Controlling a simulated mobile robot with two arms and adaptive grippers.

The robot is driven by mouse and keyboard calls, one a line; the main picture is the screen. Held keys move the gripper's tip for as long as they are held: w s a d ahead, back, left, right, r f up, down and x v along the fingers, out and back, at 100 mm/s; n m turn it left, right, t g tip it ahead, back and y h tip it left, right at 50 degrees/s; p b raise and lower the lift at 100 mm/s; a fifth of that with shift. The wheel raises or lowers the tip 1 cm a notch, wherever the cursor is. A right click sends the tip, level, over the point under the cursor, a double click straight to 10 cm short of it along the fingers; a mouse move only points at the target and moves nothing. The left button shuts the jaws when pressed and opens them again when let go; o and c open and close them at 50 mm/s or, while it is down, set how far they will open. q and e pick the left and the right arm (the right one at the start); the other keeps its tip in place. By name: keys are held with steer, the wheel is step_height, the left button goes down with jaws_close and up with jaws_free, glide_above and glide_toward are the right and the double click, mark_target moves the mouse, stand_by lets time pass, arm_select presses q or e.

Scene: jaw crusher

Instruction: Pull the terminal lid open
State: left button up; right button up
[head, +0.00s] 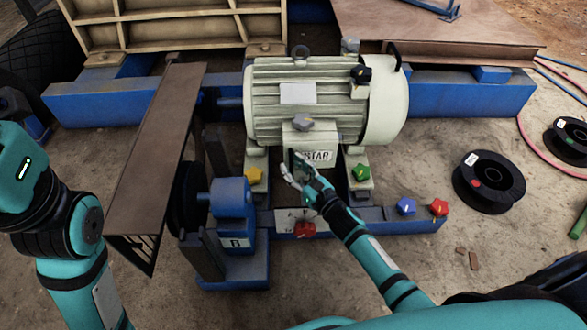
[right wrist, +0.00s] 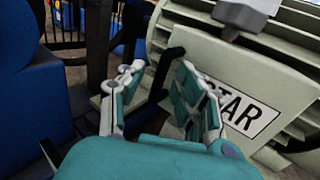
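The terminal lid (head: 300,140) is a pale cream cover with a STAR label on the front of the motor (head: 285,95). It also shows large in the right wrist view (right wrist: 215,65); it looks closed. A black curved bar, apparently a handle (right wrist: 163,78), shows at its left side, partly hidden by a finger. My right gripper (head: 297,170) is at the lid's lower front. In the right wrist view its fingers (right wrist: 160,88) are spread, with the black bar showing between or just behind them; contact is unclear. My left arm shows at the left, but its gripper is out of view.
A grey knob (head: 302,123) sits above the label. Yellow (head: 254,175) and green (head: 361,172) knobs flank the motor feet; a red knob (head: 304,230) lies below. A brown guard plate (head: 155,150) and blue bearing block (head: 232,200) stand left. Black reels (head: 489,181) lie right.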

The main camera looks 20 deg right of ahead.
steer(key=shift+w, duration=0.1)
jaws_close()
stand_by(0.5)
